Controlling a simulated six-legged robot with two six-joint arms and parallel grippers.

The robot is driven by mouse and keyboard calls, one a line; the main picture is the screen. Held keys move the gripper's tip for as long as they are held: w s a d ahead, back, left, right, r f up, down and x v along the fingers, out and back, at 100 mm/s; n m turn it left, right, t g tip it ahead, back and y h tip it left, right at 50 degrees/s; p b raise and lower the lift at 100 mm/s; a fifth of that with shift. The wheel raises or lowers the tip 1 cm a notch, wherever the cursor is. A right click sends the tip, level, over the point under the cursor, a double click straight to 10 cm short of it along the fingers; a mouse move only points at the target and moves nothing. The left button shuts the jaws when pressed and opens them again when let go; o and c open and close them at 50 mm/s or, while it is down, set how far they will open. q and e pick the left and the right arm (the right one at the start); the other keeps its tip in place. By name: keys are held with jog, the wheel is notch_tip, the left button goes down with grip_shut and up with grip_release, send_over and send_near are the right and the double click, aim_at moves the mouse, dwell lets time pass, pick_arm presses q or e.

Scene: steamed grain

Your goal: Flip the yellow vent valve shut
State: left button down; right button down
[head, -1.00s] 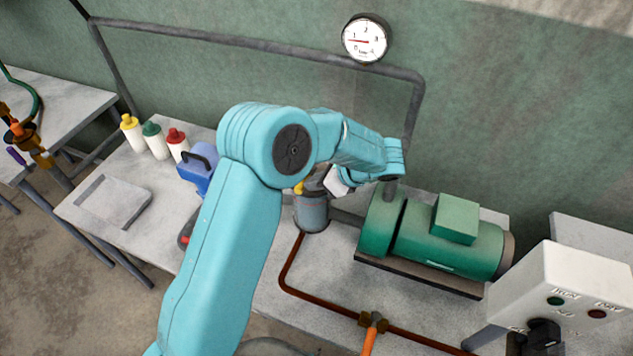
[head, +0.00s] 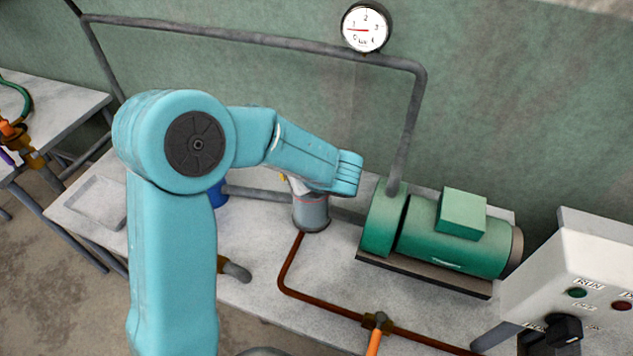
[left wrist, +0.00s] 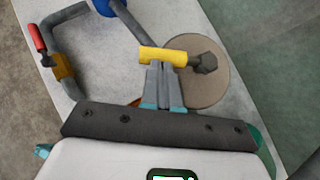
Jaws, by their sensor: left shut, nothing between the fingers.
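The yellow vent valve (left wrist: 163,56) shows in the left wrist view as a yellow lever by a dark stub over a round tan top (left wrist: 210,82). It lies across the picture, just beyond the tips of my left gripper (left wrist: 161,68). The gripper is shut and empty; its tips are at or very near the lever, and I cannot tell if they touch. In the head view a small bit of yellow (head: 283,178) shows above the grey cylinder (head: 311,212). My left arm and wrist hide most of the valve and the fingertips there. My right gripper is not in view.
A green motor (head: 445,230) stands right of the cylinder. A grey pipe rises behind it to a round gauge (head: 366,28). A rust-brown pipe with an orange-handled valve (head: 375,340) runs in front. A control box (head: 585,265) is at right. A red-handled pipe (left wrist: 36,38) lies left.

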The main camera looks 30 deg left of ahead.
pick_arm(q)
jog(key=a+m+t+h+b, duration=0.1)
jog(key=m, duration=0.1)
jog(key=a+m+t+h+b, duration=0.1)
jog(key=a+m+t+b, duration=0.1)
jog(key=m, duration=0.1)
jog(key=shift+a+f+m+t+h, duration=0.1)
jog(key=shift+a+m+t+h, duration=0.2)
jog(key=w+a+m+t+h, duration=0.1)
jog(key=m, duration=0.1)
jog(key=a+m+h, duration=0.1)
jog(key=m+h, duration=0.1)
jog(key=shift+w+a+t, duration=0.2)
jog(key=shift+w+t, duration=0.2)
jog(key=shift+w+a, duration=0.1)
jog(key=shift+a, duration=0.1)
